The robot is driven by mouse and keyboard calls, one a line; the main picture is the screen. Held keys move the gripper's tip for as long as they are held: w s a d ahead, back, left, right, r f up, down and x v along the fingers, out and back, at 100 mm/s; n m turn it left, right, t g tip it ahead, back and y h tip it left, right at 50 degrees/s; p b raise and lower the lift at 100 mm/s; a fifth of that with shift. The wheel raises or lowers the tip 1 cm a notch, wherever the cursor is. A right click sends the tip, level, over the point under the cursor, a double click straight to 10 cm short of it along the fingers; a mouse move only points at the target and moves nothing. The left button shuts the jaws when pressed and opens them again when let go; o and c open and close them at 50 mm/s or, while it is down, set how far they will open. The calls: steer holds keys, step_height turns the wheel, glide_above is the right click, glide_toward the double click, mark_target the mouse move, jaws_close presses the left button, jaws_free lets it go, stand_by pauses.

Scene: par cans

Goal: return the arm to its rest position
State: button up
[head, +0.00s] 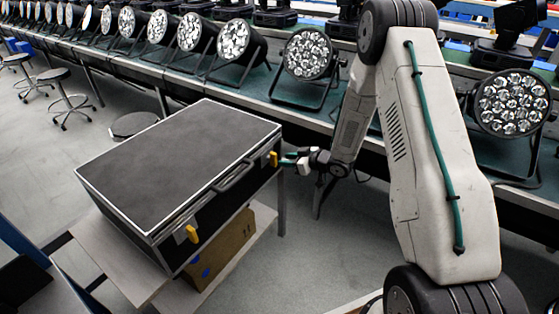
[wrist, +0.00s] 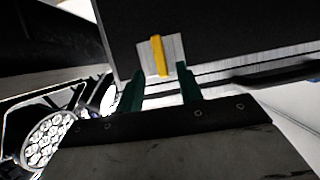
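My gripper (head: 288,160) is in front of the right end of a black flight case in the head view. In the wrist view its two green fingers (wrist: 160,76) are apart with nothing between them. A yellow latch (wrist: 159,56) on a pale metal plate shows just beyond the fingertips, and it also shows in the head view (head: 273,159). I cannot tell whether a fingertip touches the case. My arm reaches down from the upper right of the head view.
The closed case (head: 180,160) sits on a pale table (head: 112,258) and has a second yellow latch (head: 192,234). A cardboard box (head: 222,250) is beneath. A bench of par cans (head: 307,54) runs behind. Stools (head: 68,98) stand at left. Bare floor (head: 310,245) lies right of the table.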

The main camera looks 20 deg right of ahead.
steer(key=shift+v, duration=0.9)
